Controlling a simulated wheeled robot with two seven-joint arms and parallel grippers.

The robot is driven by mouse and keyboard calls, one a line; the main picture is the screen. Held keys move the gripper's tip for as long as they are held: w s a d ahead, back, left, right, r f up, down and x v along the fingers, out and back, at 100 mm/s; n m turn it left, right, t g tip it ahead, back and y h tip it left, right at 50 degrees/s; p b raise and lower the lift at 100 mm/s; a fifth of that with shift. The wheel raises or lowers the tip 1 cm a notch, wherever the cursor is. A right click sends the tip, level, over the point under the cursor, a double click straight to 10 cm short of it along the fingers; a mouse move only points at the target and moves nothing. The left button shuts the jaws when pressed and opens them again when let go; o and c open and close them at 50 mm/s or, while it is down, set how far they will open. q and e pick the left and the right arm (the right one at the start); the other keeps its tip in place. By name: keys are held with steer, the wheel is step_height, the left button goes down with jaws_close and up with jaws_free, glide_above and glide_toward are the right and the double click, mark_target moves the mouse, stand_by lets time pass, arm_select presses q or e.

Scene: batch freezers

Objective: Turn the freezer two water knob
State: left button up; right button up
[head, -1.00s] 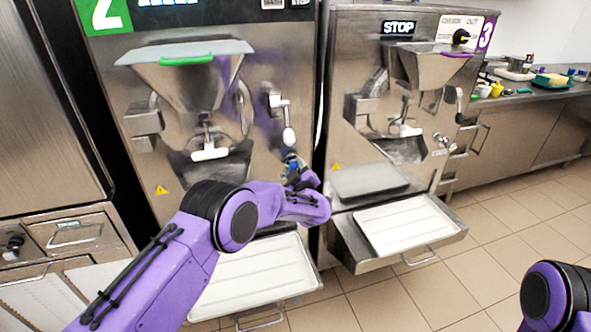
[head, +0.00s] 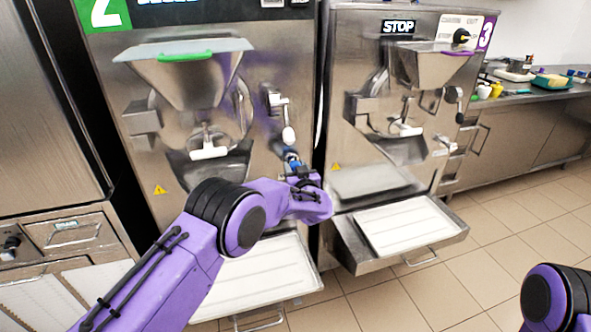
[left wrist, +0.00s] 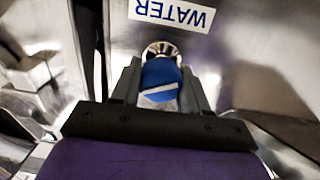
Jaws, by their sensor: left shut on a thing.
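The freezer two water knob is blue with a white stripe, and in the left wrist view the knob (left wrist: 160,77) sits between the two fingers just below a WATER label (left wrist: 172,12). It also shows in the head view (head: 291,154), small, on the front of freezer two (head: 285,60), below a white-knobbed lever. My left gripper (left wrist: 160,90) is shut on the knob; in the head view the gripper (head: 296,168) is partly hidden by its own wrist. The stripe lies slightly tilted. Of my right arm only a purple and black link shows at lower right; its gripper is out of view.
Freezer three (head: 400,90) with a STOP sign stands to the right. White trays (head: 255,275) and (head: 400,228) lie on pulled-out shelves below both freezers. A counter (head: 535,95) with small items stands at far right. Tiled floor is free at lower right.

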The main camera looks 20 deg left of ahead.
arm_select(q)
steer(key=m, duration=0.4)
steer(key=shift+d+f+m, duration=0.1)
steer(key=shift+d+m, duration=0.05)
steer(key=shift+m, duration=0.25)
stand_by(0.4)
steer(key=o, duration=1)
steer(key=shift+o, duration=0.2)
steer(key=b+v, duration=0.1)
steer(key=v, duration=0.9)
steer(key=shift+s+d, duration=0.15)
steer(key=shift+d, duration=0.15)
